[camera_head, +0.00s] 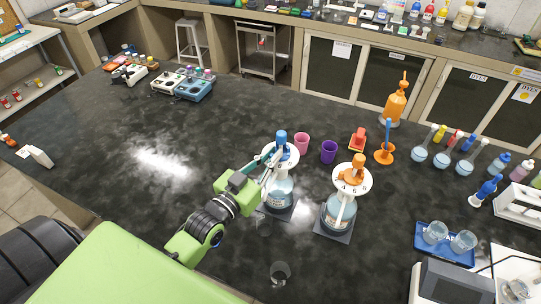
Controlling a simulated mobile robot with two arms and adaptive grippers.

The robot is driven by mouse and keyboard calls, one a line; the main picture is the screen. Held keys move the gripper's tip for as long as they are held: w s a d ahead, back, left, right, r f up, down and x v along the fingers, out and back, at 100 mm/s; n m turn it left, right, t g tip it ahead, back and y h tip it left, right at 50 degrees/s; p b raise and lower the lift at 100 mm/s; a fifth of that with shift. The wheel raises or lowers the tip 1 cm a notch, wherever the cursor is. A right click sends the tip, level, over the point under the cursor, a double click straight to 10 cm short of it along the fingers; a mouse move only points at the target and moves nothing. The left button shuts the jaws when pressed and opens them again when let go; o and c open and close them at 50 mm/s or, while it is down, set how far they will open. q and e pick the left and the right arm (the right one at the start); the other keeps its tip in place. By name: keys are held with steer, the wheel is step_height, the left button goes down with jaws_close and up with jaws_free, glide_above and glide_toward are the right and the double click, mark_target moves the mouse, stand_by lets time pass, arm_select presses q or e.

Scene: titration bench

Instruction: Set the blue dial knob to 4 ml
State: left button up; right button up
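The blue dial knob (281,138) tops a dispenser bottle (279,193) with clear liquid, in the middle of the head view. A white numbered disc (291,157) sits just below the knob; its reading is too small to tell. My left gripper (267,158) reaches in from the lower left, its teal fingers beside the left side of the disc and bottle neck. I cannot tell whether the fingers touch the dispenser or how far apart they are. My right gripper is not in view.
A similar dispenser with an orange knob (358,160) stands close on the right. A pink cup (301,143) and a purple cup (329,151) stand behind. A clear glass (280,272) stands in front.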

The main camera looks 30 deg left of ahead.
arm_select(q)
steer(key=o, duration=0.3)
steer(key=shift+r, duration=0.1)
steer(key=shift+w+d, duration=0.1)
steer(key=shift+w, duration=0.1)
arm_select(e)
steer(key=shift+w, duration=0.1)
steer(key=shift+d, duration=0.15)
arm_select(q)
steer(key=shift+s, duration=0.1)
steer(key=s, duration=0.4)
steer(key=s+a, duration=0.1)
steer(key=s, duration=0.6)
steer(key=shift+s+a, duration=0.3)
steer(key=shift+s, duration=0.05)
